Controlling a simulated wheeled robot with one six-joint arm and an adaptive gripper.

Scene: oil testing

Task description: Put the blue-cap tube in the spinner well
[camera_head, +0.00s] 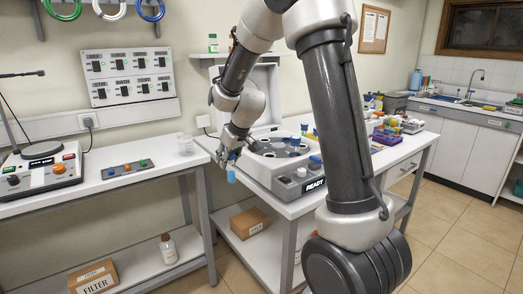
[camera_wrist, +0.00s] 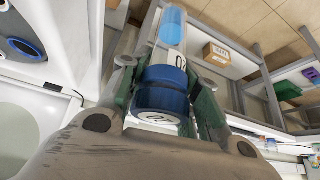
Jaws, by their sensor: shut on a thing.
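The blue-cap tube (camera_wrist: 164,80) is held between the fingers of my gripper (camera_wrist: 166,92), seen close up in the wrist view. It has a dark blue cap, a white label and a light blue lower end pointing away from the wrist. In the head view my gripper (camera_head: 229,156) is at the left front edge of the spinner (camera_head: 276,172), and the tube's light blue end (camera_head: 231,176) hangs below the fingers, outside the wells. The spinner is white with its lid raised, round wells on top and a "READY" display. Part of it shows in the wrist view (camera_wrist: 75,40).
Coloured racks (camera_head: 387,135) sit on the bench to the right. The left bench (camera_head: 90,190) holds a device and a button panel. Boxes lie on the lower shelves.

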